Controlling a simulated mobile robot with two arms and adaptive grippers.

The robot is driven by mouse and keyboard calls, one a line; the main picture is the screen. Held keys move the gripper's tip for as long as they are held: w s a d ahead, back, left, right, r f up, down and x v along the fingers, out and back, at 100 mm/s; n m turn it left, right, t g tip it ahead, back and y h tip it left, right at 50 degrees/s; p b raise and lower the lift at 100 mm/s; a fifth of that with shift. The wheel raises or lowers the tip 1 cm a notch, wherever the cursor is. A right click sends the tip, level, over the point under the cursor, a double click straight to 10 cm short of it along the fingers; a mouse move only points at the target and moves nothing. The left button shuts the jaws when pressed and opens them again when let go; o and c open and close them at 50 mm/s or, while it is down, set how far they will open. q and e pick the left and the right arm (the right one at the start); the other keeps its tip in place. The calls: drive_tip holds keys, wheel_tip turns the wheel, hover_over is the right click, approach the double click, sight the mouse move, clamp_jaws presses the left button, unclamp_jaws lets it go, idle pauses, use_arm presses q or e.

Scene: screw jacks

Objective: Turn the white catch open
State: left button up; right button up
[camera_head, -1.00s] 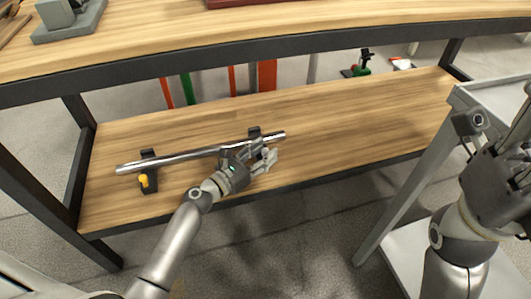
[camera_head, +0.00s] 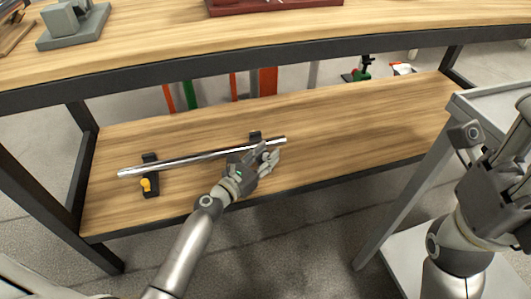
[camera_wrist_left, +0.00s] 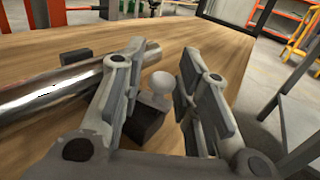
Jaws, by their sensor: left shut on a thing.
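The white catch (camera_wrist_left: 159,88) is a small pale knob on a dark block, seen in the left wrist view between my left gripper's fingers (camera_wrist_left: 165,80). In the head view my left gripper (camera_head: 268,158) is at the right end of the metal bar (camera_head: 190,160) and hides the catch. That gripper is shut on the catch, with the bar just to the left of its fingers in the wrist view. The bar lies across two dark holders; the left one has a yellow catch (camera_head: 146,185). My right gripper (camera_head: 515,150) is at the right edge, partly cut off.
The holders stand on a wooden lower shelf (camera_head: 350,130), with clear room to the right. A grey cart (camera_head: 475,100) stands at the right, under my right arm.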

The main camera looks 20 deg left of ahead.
use_arm(q)
drive_tip(key=shift+d+n+t+y, duration=0.15)
drive_tip(key=shift+n+t+y, duration=0.15)
drive_tip(key=shift+n+y, duration=0.7)
drive_tip(key=shift+d+n+t+y, duration=0.1)
drive_tip(key=shift+n+t+y, duration=0.35)
drive_tip(key=shift+y, duration=0.95)
drive_tip(key=o, duration=0.8)
drive_tip(key=shift+c, duration=0.2)
drive_tip(key=shift+s+a, duration=0.15)
drive_tip(key=shift+s, duration=1.7)
drive_tip(key=shift+s+a, duration=0.15)
drive_tip(key=shift+s, duration=1.7)
